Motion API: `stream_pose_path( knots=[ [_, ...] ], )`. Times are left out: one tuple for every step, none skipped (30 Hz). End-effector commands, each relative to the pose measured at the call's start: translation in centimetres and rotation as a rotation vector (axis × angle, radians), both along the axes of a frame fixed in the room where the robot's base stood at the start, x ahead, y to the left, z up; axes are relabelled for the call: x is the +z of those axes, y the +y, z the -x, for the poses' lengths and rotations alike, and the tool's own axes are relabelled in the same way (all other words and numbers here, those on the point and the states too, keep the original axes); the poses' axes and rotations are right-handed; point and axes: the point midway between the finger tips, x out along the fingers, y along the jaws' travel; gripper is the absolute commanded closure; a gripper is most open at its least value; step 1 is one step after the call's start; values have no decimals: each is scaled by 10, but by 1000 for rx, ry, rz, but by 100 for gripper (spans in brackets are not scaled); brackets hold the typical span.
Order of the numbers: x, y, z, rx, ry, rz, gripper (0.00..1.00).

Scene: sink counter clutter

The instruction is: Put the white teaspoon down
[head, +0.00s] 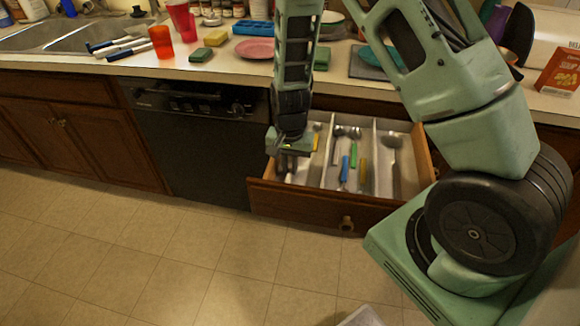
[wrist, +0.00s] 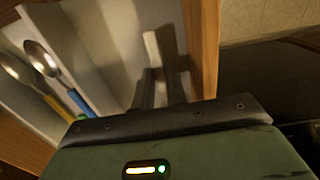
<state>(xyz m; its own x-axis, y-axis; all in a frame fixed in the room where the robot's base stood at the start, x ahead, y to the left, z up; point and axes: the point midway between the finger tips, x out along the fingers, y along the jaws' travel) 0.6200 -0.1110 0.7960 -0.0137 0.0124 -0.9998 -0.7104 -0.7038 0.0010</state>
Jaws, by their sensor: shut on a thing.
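My gripper (head: 288,163) is over the left compartment of the open drawer, pointing down. In the wrist view its dark fingers (wrist: 160,85) are close together on the white teaspoon. Only a white handle end of the teaspoon (wrist: 151,46) shows, beyond the fingertips; its bowl is hidden. I cannot tell whether it touches the tray floor. In the head view the teaspoon is not clearly visible.
The drawer (head: 310,210) holds a pale tray with dividers. The drawer's wooden side (wrist: 203,45) is close to the fingers.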

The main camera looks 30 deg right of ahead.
Motion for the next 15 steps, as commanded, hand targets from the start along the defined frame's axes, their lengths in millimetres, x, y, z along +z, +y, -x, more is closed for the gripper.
stream_pose_path(
  knots=[
    [-6, 0, 0, 0, 2, -1, 100],
    [-8, 0, 0, 0, 1, -1, 100],
    [-8, 0, 0, 1, 1, -1, 100],
    [-8, 0, 0, 1, -1, -1, 100],
    [-8, 0, 0, 1, -1, -1, 100],
    [-8, 0, 0, 1, -1, -1, 100],
    [-8, 0, 0, 1, -1, -1, 100],
    [-8, 0, 0, 1, -1, -1, 100],
    [-8, 0, 0, 1, -1, -1, 100],
    [-9, 0, 0, 1, -1, -1, 100],
    [-10, 0, 0, 1, -1, -1, 100],
    [-11, 0, 0, 1, -1, -1, 100],
    [-12, 0, 0, 1, -1, -1, 100],
    [-11, 0, 0, 1, -1, 0, 78],
    [-11, 0, 0, 1, -1, 0, 67]
  ],
)
